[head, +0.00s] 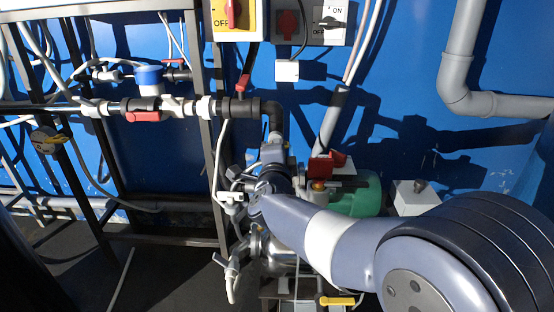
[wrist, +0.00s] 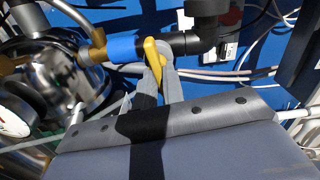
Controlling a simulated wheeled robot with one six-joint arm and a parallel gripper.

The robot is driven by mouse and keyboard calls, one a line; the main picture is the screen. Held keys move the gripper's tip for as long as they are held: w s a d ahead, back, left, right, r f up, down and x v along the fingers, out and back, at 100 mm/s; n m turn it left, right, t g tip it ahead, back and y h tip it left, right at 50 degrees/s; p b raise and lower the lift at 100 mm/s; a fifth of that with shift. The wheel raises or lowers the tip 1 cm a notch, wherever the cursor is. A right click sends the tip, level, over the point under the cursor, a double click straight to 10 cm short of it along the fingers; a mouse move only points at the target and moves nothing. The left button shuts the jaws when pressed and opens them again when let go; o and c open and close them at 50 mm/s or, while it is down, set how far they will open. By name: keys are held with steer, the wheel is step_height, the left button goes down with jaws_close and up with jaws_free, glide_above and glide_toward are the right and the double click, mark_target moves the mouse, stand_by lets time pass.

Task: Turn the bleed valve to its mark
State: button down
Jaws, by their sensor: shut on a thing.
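The valve I take for the bleed valve shows in the wrist view as a yellow lever handle (wrist: 152,54) on a blue pipe section (wrist: 122,48). My gripper (wrist: 156,68) is shut on the yellow handle, one finger on each side of it. The handle stands roughly upright in that view, across the pipe. I cannot make out the mark. In the head view my arm reaches in from the lower right and hides the grip and this valve.
A brass fitting (wrist: 95,56) and a shiny metal vessel (wrist: 52,70) lie left of the handle, with a round gauge (wrist: 12,118). A black elbow (wrist: 205,38) is on the right. In the head view, a green motor (head: 360,196) and yellow-handled valve (head: 338,300) stand near my arm.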

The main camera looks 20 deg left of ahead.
steer(key=shift+f+m+b, duration=0.15)
steer(key=shift+m+b, duration=0.35)
steer(key=shift+m, duration=0.4)
steer(key=c, duration=1.5)
jaws_free()
steer(key=p+v, duration=0.2)
steer(key=v, duration=0.8)
steer(key=shift+s+d, duration=0.1)
steer(key=shift+s, duration=0.3)
